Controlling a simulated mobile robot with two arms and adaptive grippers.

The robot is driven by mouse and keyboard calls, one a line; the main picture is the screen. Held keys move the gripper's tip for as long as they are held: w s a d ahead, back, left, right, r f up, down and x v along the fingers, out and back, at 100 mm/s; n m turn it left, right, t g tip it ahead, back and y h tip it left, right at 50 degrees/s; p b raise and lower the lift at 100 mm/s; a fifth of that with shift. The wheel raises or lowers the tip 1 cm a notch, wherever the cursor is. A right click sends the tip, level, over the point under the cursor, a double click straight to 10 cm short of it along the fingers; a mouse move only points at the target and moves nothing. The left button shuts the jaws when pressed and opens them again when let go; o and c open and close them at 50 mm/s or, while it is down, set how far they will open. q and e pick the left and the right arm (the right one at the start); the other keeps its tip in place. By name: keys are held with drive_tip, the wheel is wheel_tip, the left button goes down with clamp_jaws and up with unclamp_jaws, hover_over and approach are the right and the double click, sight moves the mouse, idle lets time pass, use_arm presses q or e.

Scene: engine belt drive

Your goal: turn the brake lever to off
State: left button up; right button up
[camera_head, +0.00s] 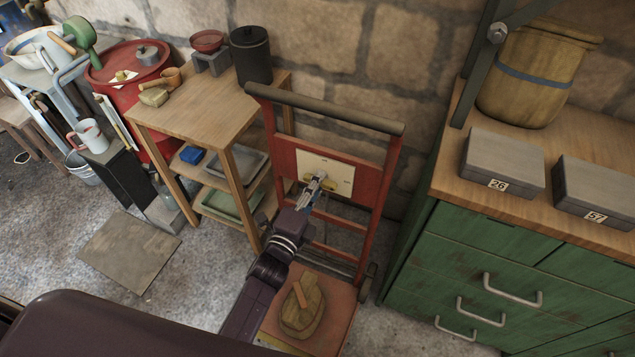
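A cream panel (340,168) is fixed across a red upright frame, with a dark bar along its top. A small yellowish part (328,183) shows on the panel behind my gripper; I take it for the brake lever. Its shape and its setting are mostly hidden, and the panel's markings are too small to read. My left gripper (313,187) is right in front of the panel at this part, its fingers pointing at it. I cannot tell whether the fingers touch it or are closed on it. My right gripper is not in view.
A wooden piece (302,308) lies on the frame's red base. A wooden shelf table (190,112) stands close on the left, holding a dark canister (251,55). A green drawer cabinet (480,270) with grey boxes (502,163) stands on the right. A stone wall is behind.

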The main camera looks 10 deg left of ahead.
use_arm(q)
clamp_jaws()
drive_tip(key=shift+n, duration=0.3)
drive_tip(key=n, duration=0.2)
drive_tip(key=shift+n+p, duration=0.4)
drive_tip(key=n+p, duration=0.1)
drive_tip(key=n, duration=0.4)
drive_tip(key=shift+f, duration=0.15)
drive_tip(key=n+p, duration=0.1)
drive_tip(key=n, duration=0.4)
drive_tip(key=shift+d, duration=0.1)
drive_tip(key=shift+s+d+f+n, duration=0.1)
drive_tip(key=shift+f+n, duration=0.05)
drive_tip(key=shift+n, duration=2.05)
